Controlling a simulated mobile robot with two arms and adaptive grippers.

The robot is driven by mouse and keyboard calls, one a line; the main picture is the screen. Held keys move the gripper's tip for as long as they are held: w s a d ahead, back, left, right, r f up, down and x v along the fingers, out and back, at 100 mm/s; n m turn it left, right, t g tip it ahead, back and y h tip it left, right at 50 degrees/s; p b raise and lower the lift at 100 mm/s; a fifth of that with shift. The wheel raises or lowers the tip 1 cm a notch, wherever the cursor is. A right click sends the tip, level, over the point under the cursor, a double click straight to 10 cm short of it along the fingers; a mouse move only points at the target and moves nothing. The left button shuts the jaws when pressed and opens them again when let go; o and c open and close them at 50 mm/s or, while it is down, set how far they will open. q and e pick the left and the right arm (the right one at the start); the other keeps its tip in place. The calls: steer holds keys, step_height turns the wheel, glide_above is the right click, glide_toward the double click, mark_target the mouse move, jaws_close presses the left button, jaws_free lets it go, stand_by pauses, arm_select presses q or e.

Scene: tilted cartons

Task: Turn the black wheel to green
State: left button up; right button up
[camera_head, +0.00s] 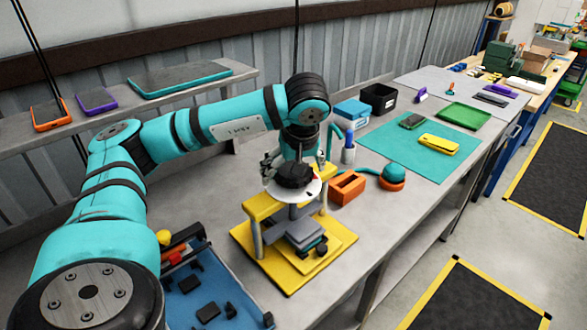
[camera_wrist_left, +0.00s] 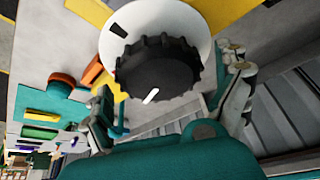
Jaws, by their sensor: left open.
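The black ribbed wheel (camera_head: 295,176) sits on a white round dial plate (camera_head: 309,190) on top of a yellow stand (camera_head: 262,208). In the left wrist view the wheel (camera_wrist_left: 160,70) has a white pointer line pointing toward the bottom of the picture. The dial plate (camera_wrist_left: 135,18) carries a black mark at its upper left there. A small red mark shows at the dial's right in the head view; I make out no green mark. My left gripper (camera_wrist_left: 170,78) is open, its fingers either side of the wheel; contact is unclear. My right gripper is out of view.
An orange block (camera_head: 348,188) and a teal-and-orange round item (camera_head: 392,176) lie right of the stand. A blue bin (camera_head: 215,310) with dark parts is at the front left. A teal mat (camera_head: 390,150) lies farther right. A shelf (camera_head: 120,112) runs along the wall.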

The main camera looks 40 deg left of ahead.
arm_select(q)
steer(key=v, duration=1.2)
steer(key=shift+a, duration=0.1)
stand_by(0.4)
